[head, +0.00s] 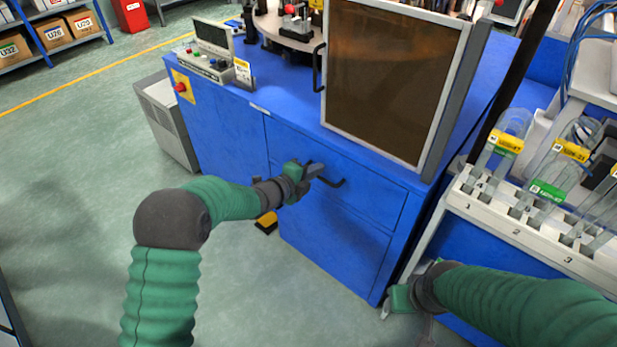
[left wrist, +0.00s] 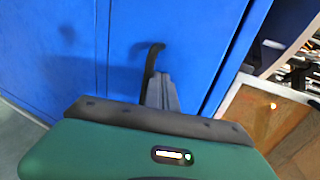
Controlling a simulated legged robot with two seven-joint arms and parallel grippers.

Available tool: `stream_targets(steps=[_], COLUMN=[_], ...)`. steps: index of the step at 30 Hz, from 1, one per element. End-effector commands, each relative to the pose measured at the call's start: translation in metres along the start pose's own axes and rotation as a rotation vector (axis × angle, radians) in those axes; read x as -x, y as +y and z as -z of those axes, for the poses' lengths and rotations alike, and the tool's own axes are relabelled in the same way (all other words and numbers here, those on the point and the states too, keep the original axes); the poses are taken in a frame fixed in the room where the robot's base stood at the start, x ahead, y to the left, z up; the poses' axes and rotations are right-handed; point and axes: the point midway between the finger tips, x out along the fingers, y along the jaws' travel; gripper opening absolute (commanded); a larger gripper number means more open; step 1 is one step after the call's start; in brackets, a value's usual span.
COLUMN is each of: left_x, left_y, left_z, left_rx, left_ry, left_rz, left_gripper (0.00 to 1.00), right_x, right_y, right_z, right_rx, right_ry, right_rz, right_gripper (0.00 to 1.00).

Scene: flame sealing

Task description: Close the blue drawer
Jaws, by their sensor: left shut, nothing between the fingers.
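The blue drawer (head: 375,190) is in the upper right part of the blue cabinet front in the head view. Its front looks about level with the cabinet face, and I cannot tell whether a small gap is left. Its dark handle (head: 338,183) shows beside my left gripper (head: 314,170), which is shut and empty at the drawer front. In the left wrist view the shut fingers (left wrist: 160,92) are right by the dark handle (left wrist: 153,58); I cannot tell if they touch. My right gripper (head: 398,300) is low by the cabinet's right corner, its fingers mostly hidden.
A brown-tinted panel in a pale frame (head: 390,80) stands above the drawer. A control box (head: 210,60) sits on the cabinet top at left. A white rack with glass tubes (head: 530,225) stands at right.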

Motion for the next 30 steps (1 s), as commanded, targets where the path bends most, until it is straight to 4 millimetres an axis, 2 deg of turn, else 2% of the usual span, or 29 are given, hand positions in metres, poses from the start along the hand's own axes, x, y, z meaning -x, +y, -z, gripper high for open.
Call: stream_targets(steps=[9,20,23,25,30], left_x=[-0.007,-0.005,0.007,0.022,0.073], left_y=[-0.002,-0.005,-0.007,-0.007,-0.007], left_z=[-0.002,-0.004,-0.004,-0.004,-0.002], left_rx=[0.002,0.002,0.001,0.001,0.001], left_ry=[-0.003,-0.007,-0.007,-0.007,-0.006], left_rz=[0.001,0.006,0.007,0.005,0.001], left_gripper=[0.0,0.0,0.0,0.0,0.0], right_x=[-0.001,0.0,0.003,0.007,0.019], right_y=[0.0,0.0,0.0,0.0,0.0], right_z=[0.0,0.0,0.001,0.002,0.004], right_rx=[0.0,0.0,0.0,0.0,0.0], right_ry=[0.0,0.0,0.0,0.0,0.0], right_rz=[0.0,0.0,0.0,0.0,0.0], right_gripper=[0.53,0.53,0.53,0.53,0.53])
